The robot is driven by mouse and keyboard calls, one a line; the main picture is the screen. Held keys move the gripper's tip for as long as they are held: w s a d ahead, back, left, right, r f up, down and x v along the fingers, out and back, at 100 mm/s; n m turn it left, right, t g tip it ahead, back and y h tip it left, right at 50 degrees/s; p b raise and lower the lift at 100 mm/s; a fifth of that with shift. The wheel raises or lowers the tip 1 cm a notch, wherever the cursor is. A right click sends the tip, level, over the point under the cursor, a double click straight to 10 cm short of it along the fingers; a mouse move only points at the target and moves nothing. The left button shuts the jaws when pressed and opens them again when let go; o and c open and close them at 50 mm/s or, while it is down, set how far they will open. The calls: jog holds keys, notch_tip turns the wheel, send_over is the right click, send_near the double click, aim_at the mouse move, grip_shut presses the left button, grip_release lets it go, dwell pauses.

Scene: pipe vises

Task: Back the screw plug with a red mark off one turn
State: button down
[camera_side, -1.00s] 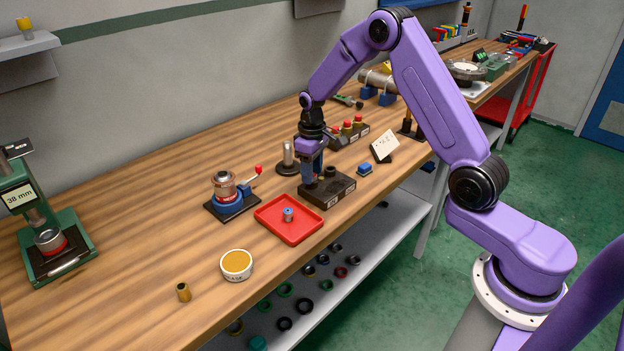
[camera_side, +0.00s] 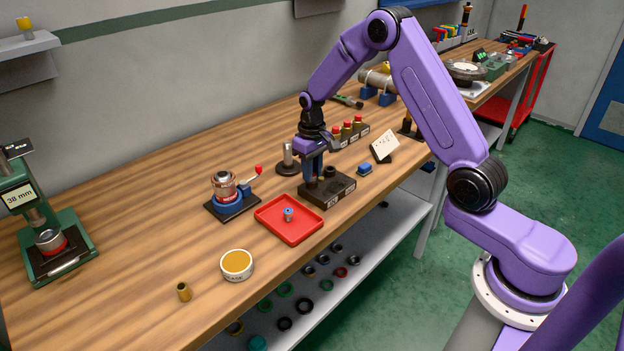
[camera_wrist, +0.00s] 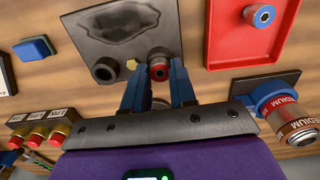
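A dark block (camera_side: 338,190) stands on the bench with a black round port (camera_side: 330,171) on top; the wrist view also shows the block (camera_wrist: 120,32) and the port (camera_wrist: 104,69). A small round plug with a red ring (camera_wrist: 158,71) sits at the block's edge in the wrist view. My gripper (camera_side: 312,177) points down over the block's left part and hides the plug in the side view. In the wrist view its blue fingers (camera_wrist: 157,82) stand on either side of the plug. Whether they touch it cannot be made out. A small yellow piece (camera_wrist: 131,64) is beside the left fingertip.
A red tray (camera_side: 272,228) with a small blue fitting (camera_side: 288,214) lies in front left. A blue clamp base (camera_side: 232,200) with a can and crank is left of it. Several red-topped brass plugs (camera_side: 347,128) stand behind. A white card (camera_side: 384,145) and blue block (camera_side: 365,169) are right.

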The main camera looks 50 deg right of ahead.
jog(key=n, duration=0.8)
jog(key=shift+n, duration=0.3)
jog(key=n, duration=0.3)
jog(key=shift+n, duration=1.4)
jog(key=shift+n, duration=0.8)
jog(key=n, duration=0.6)
jog(key=shift+n, duration=0.3)
jog(key=n, duration=0.6)
